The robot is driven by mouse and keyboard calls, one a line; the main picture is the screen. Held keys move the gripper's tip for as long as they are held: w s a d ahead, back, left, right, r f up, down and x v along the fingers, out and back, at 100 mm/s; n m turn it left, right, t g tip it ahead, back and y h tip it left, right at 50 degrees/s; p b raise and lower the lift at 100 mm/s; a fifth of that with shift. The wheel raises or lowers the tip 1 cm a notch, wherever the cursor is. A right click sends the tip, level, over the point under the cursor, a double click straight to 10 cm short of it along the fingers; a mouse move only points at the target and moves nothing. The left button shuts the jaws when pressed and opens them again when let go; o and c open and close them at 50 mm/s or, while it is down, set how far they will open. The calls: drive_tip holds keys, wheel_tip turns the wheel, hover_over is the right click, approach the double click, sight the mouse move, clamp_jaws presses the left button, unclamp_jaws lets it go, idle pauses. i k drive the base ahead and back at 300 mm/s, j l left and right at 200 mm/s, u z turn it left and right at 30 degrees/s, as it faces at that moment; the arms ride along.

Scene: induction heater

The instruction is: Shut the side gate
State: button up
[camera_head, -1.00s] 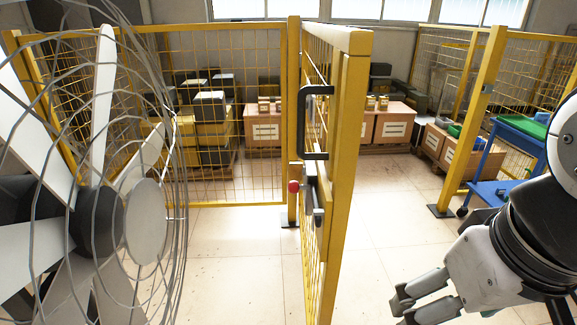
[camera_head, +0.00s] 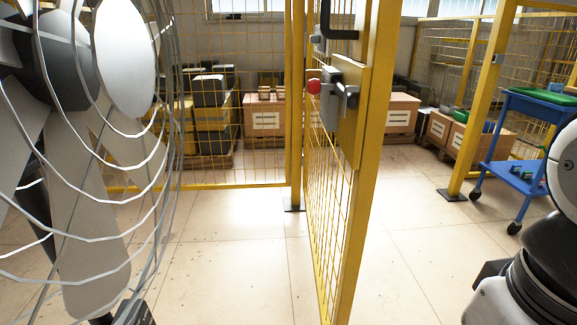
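The side gate (camera_head: 338,215) is a yellow mesh panel that stands open. I see it almost edge-on, its free upright (camera_head: 368,180) reaching toward me. Its far side is by a yellow post (camera_head: 296,110). The gate carries a latch (camera_head: 340,95), a red knob (camera_head: 314,87) and a black handle (camera_head: 340,34) cut by the top edge. The gap runs right to another yellow post (camera_head: 480,110). My arm shows at the lower right, apart from the gate. My gripper's fingers are out of view.
A large fan (camera_head: 75,130) with a wire cage fills the left. A blue cart (camera_head: 520,140) stands at the right behind the gap. Cardboard boxes (camera_head: 265,120) stand behind the fence. The floor (camera_head: 430,265) right of the gate is clear.

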sight(359, 132)
drive_tip(key=i+l+u, duration=0.2)
drive_tip(key=i+l, duration=0.15)
drive_tip(key=l, duration=0.25)
drive_tip(key=i+l+u, duration=0.1)
drive_tip(key=l, duration=0.2)
drive_tip(key=i+l, duration=0.2)
drive_tip(key=l+u, duration=0.05)
drive_tip(key=l, duration=0.05)
